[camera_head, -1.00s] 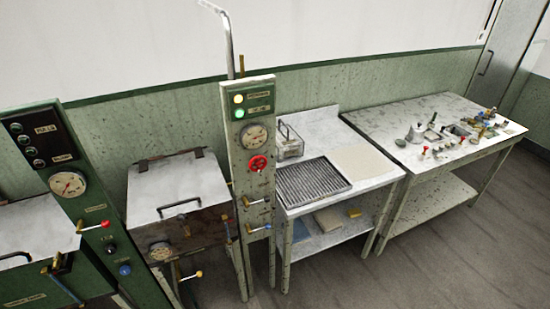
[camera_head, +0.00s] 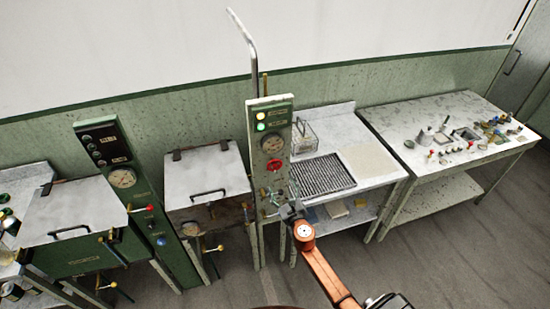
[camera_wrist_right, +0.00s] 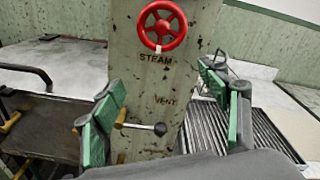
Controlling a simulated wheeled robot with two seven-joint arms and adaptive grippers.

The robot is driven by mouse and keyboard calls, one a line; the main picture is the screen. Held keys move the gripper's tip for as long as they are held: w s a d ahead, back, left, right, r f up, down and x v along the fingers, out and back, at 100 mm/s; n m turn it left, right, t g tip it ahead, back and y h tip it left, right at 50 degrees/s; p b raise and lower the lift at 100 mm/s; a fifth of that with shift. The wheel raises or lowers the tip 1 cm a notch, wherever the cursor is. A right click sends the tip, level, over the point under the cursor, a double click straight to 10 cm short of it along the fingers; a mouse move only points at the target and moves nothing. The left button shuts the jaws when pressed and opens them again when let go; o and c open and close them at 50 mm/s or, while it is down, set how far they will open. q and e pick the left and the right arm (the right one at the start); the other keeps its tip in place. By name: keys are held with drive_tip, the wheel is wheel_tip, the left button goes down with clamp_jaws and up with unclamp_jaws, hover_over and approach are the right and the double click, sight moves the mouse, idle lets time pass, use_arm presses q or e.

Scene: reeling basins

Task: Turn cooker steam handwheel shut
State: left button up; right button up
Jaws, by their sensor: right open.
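The red steam handwheel (camera_head: 274,164) is on the front of a narrow green-grey control column (camera_head: 256,200), below a round gauge. It also shows in the right wrist view (camera_wrist_right: 162,26), with the word STEAM under it. A vent lever with a dark knob (camera_wrist_right: 159,129) sits lower on the column. My right gripper (camera_head: 286,190) is in front of the column, a little below the handwheel. In the right wrist view its green-padded fingers (camera_wrist_right: 168,105) are spread wide and empty, with the handwheel above and beyond them, apart. My left gripper is not in view.
A lidded cooker (camera_head: 207,180) stands left of the column, with a green panel (camera_head: 135,200) beside it. A table with a ribbed tray (camera_head: 322,176) is to the right. Another table (camera_head: 440,125) holds small parts. The floor in front is clear.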

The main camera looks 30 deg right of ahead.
sight(275, 167)
drive_tip(key=shift+n+t, duration=0.4)
drive_tip(key=shift+n, duration=0.5)
drive_tip(key=w+r, duration=0.1)
drive_tip(key=w, duration=0.1)
drive_tip(key=w+r, duration=0.2)
drive_tip(key=w+d+r+b, duration=0.1)
drive_tip(key=w, duration=0.1)
drive_tip(key=shift+w+r, duration=0.25)
drive_tip(key=shift+w, duration=0.1)
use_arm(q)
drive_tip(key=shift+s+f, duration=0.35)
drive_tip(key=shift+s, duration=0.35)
use_arm(e)
drive_tip(key=shift+x, duration=0.8)
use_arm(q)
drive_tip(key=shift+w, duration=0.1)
use_arm(e)
drive_tip(key=shift+s, duration=0.1)
drive_tip(key=shift+c, duration=0.3)
drive_tip(key=c, duration=1.1)
